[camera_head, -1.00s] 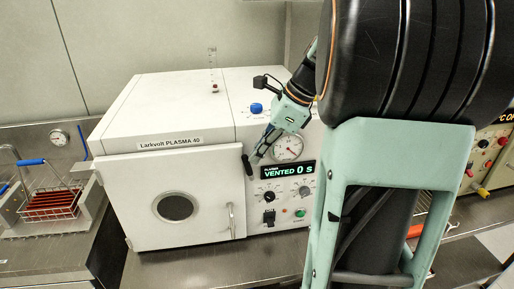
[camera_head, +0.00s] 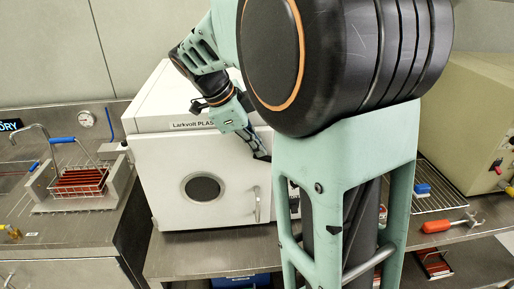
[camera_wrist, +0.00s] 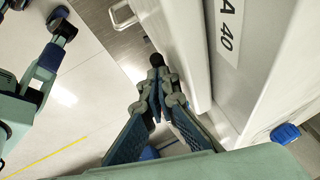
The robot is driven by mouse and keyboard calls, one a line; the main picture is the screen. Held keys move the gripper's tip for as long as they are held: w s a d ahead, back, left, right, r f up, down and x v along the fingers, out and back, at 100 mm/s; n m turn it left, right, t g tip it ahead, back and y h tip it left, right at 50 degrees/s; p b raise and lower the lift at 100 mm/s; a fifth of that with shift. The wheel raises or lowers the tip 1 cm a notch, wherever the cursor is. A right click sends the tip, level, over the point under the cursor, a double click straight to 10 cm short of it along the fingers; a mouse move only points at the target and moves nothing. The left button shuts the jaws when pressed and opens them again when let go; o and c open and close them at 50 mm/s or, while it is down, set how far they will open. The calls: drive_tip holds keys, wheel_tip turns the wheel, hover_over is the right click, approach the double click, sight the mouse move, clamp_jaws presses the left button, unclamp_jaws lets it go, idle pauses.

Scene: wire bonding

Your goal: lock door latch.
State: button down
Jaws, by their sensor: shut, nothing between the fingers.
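The white plasma cleaner (camera_head: 165,112) stands on the steel bench, its door (camera_head: 165,195) with round window looking closed. A metal handle (camera_head: 257,205) is on the door's right side. The black-gripped latch lever is by the door's upper right edge; in the wrist view its dark knob (camera_wrist: 156,60) is just beyond my fingertips. I cannot tell whether they touch. My gripper (camera_head: 262,156) is at that corner, its fingers together and empty; it also shows in the wrist view (camera_wrist: 157,92). My arm hides the control panel and most of the latch in the head view.
A wire basket (camera_head: 80,181) with reddish plates sits in a steel fixture at left. A beige machine (camera_head: 465,120), a wire rack and an orange-handled tool (camera_head: 437,226) are at right. Bench space before the door is clear.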

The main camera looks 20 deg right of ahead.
sight(254, 157)
drive_tip(key=f+h+b, duration=0.1)
drive_tip(key=b, duration=0.1)
drive_tip(key=a+f+h+b, duration=0.1)
drive_tip(key=b, duration=0.1)
drive_tip(key=shift+w+a+f+g+h, duration=0.2)
drive_tip(key=shift+a+g+h, duration=0.05)
drive_tip(key=shift+g+h, duration=0.15)
drive_tip(key=shift+f+b, duration=0.1)
drive_tip(key=shift+b, duration=0.35)
drive_tip(key=shift+a+f+b, duration=0.1)
drive_tip(key=shift+a+b, duration=0.05)
drive_tip(key=shift+b, duration=0.2)
